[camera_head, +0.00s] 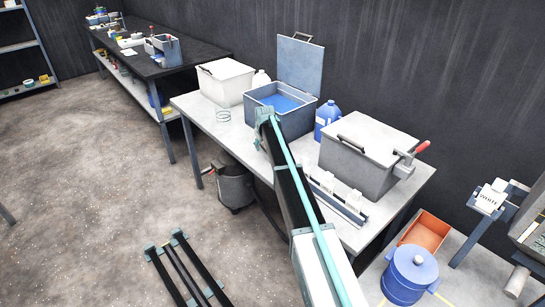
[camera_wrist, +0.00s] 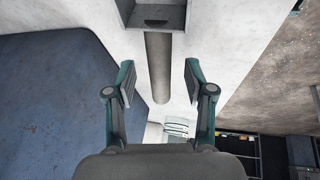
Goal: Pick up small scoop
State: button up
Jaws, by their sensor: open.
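The small scoop shows in the wrist view with its grey pan (camera_wrist: 155,14) at the top edge, partly cut off, and its round grey handle (camera_wrist: 158,65) pointing down toward me. My gripper (camera_wrist: 160,83) is open. In that view its two fingers stand to the left and right of the handle's near end, with a visible gap on each side. I cannot tell whether the fingertips are level with the handle. In the head view I cannot make out the scoop.
The white table (camera_head: 202,118) bears an open blue-grey box (camera_head: 297,118) with a raised lid, a white box (camera_head: 226,82), a blue bottle (camera_head: 327,118), a closed grey box (camera_head: 362,157) and a rack (camera_head: 338,199). A large blue surface (camera_wrist: 60,100) fills the wrist view's left side.

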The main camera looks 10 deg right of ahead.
jog(key=shift+w+f, duration=0.25)
jog(key=shift+f, duration=0.25)
jog(key=shift+c, duration=0.4)
grip_shut()
jog(key=shift+r, duration=0.25)
jog(key=shift+r+b, duration=0.5)
jog(key=shift+r, duration=0.1)
jog(key=s+a+r+b, duration=0.4)
jog(key=s+r, duration=0.7)
jog(key=s, duration=0.2)
jog(key=shift+s+r, duration=0.25)
